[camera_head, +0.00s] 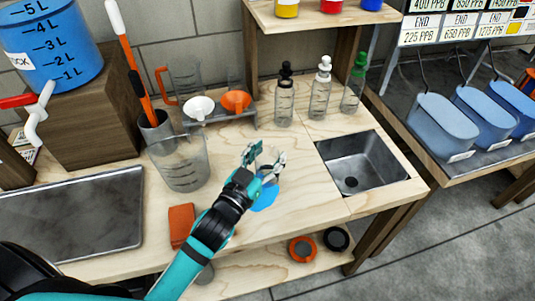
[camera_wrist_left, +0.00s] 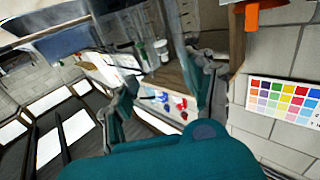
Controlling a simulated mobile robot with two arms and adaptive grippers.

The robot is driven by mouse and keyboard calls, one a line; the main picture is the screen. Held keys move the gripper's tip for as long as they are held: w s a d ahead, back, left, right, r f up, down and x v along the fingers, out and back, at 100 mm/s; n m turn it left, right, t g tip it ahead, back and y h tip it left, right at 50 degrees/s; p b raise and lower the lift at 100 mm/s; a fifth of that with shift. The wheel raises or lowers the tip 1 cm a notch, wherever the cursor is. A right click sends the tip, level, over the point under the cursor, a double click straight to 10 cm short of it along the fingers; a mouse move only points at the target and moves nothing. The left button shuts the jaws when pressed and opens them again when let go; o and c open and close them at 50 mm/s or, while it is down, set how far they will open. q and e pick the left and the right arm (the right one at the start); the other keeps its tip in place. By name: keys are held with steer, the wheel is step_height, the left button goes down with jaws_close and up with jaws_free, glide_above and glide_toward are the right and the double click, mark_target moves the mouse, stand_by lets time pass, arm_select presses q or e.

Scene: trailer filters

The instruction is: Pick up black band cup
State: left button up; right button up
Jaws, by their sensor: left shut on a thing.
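My left gripper (camera_head: 265,160) reaches in from the lower left over the wooden bench, above a blue disc (camera_head: 263,198). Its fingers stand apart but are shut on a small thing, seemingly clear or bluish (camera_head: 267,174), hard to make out. I cannot see a black band on it. In the left wrist view the two fingers (camera_wrist_left: 167,95) show, and what is between them is unclear. A black round piece (camera_head: 336,239) and an orange one with a dark centre (camera_head: 301,249) lie on the lower shelf. My right gripper is not in view.
A clear jug (camera_head: 180,165) stands left of the gripper. Behind are a rack with a white funnel (camera_head: 198,108) and an orange funnel (camera_head: 236,101), and dropper bottles (camera_head: 321,88). A sink (camera_head: 361,162) is at right. An orange block (camera_head: 181,225) lies near the front edge.

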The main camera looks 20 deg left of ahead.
arm_select(q)
steer(key=shift+r+p, duration=0.55)
steer(key=shift+r, duration=0.4)
steer(key=s+d, duration=0.3)
steer(key=s, duration=0.4)
steer(key=s+d, duration=0.3)
steer(key=s, duration=0.5)
steer(key=shift+r+p, duration=0.35)
steer(key=shift+r, duration=0.05)
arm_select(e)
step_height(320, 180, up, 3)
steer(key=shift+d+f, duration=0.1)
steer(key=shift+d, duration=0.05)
